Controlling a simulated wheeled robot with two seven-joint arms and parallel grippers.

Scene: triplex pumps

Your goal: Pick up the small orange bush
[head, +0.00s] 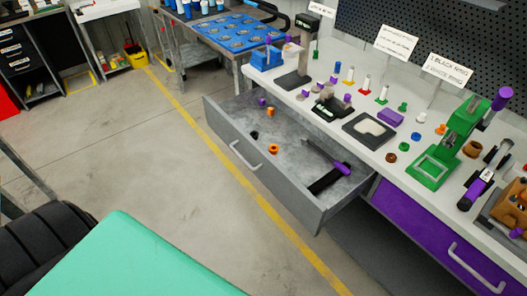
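Several small orange pieces are in view, and I cannot tell which is the small orange bush. In the open grey drawer (318,207), an orange ring-like piece (273,148) lies near the front left, with another orange piece (270,111) behind it. On the white worktop (352,68), a small orange piece (440,129) sits left of the green press (450,145). Neither of my grippers is in view.
The drawer also holds a black piece (254,135), a purple piece (262,101) and a purple-handled tool (330,160). The worktop is crowded with small coloured parts and a black tray (369,130). Grey floor (130,150) left of the drawer is clear.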

